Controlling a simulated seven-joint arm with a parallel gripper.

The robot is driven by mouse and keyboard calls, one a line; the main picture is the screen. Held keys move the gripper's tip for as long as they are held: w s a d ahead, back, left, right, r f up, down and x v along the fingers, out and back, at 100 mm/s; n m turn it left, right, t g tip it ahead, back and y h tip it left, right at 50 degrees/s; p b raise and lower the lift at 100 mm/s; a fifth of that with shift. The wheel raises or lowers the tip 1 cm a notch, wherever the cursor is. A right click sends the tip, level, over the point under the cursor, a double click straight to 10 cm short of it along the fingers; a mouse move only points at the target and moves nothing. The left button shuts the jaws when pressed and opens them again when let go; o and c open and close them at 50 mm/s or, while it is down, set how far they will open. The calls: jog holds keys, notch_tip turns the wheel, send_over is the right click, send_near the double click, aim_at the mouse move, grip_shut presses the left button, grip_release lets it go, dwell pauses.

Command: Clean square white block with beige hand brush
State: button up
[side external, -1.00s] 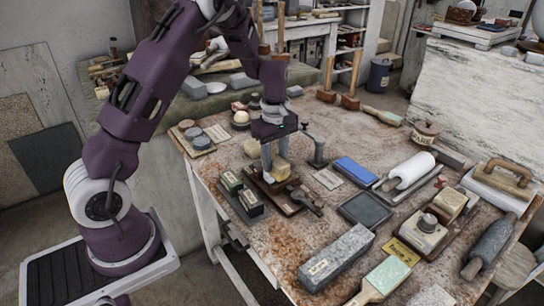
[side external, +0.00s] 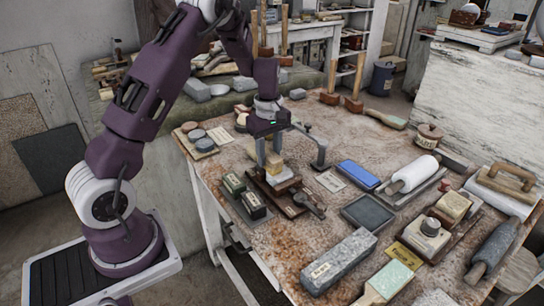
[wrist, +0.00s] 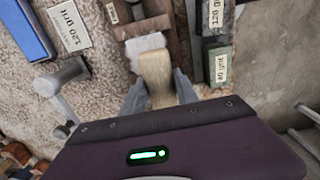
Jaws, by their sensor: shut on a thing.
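My gripper (side external: 269,153) is shut on the beige hand brush (side external: 274,162), low over the wooden board (side external: 296,209) near the table's left side. In the wrist view the pale brush (wrist: 154,76) sits between my two fingers (wrist: 158,97). The square white block (side external: 284,183) lies on the board just under and to the right of the brush. In the wrist view a whitish patch (wrist: 145,46), seemingly the block, shows beyond the brush's end. I cannot tell whether brush and block touch, and the brush covers part of the block.
A blue block (side external: 358,173), a dark tray (side external: 366,212) and a grey stone (side external: 338,261) lie further right and in front.

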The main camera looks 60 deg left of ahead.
aim_at(278, 161)
jog(key=shift+d, duration=2.25)
jog(key=shift+a, duration=0.1)
jog(key=shift+a, duration=2.15)
jog(key=shift+d+r, duration=0.4)
jog(key=shift+d, duration=0.2)
jog(key=shift+d+r, duration=0.35)
jog(key=shift+d, duration=0.2)
jog(key=shift+f, duration=0.75)
jog(key=shift+d, duration=0.1)
